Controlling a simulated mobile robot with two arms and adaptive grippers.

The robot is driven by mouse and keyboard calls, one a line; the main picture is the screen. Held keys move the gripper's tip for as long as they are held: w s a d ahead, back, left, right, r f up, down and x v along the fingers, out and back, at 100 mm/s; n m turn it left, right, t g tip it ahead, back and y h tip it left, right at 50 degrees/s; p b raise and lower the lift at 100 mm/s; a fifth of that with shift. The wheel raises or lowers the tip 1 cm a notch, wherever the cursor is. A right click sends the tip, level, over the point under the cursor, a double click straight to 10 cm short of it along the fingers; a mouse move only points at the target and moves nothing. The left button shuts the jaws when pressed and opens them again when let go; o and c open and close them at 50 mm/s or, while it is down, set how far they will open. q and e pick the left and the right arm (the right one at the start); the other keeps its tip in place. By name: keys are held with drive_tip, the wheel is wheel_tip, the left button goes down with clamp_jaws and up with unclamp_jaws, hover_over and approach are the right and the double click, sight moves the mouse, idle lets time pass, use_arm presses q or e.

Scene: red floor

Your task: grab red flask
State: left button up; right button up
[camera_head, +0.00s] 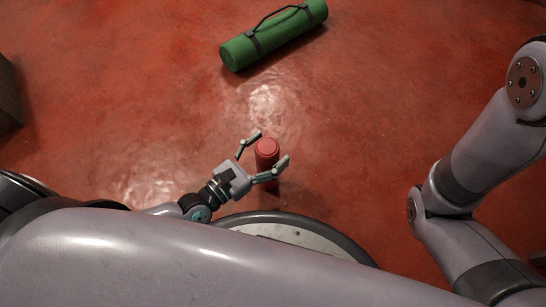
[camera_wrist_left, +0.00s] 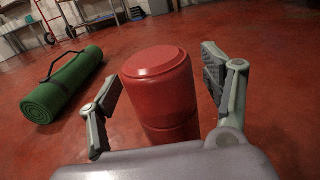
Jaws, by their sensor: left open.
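The red flask (camera_head: 267,150) stands upright on the red floor just in front of my base in the head view. In the left wrist view the flask (camera_wrist_left: 163,88) fills the middle, its lid towards me and its lower part hidden by the gripper's body. My left gripper (camera_head: 268,149) is open, with one finger on each side of the flask. In the left wrist view gaps show between the flask and both fingers of the gripper (camera_wrist_left: 162,90). My right gripper is out of view; only my right arm shows.
A rolled green mat (camera_head: 274,34) with a dark strap lies on the floor beyond the flask; it also shows at left in the left wrist view (camera_wrist_left: 62,86). A dark brown object (camera_head: 8,92) stands at the left edge. The floor around the flask is clear.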

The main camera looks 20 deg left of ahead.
use_arm(q)
clamp_jaws()
idle(1.0)
drive_tip(key=shift+r, duration=0.1)
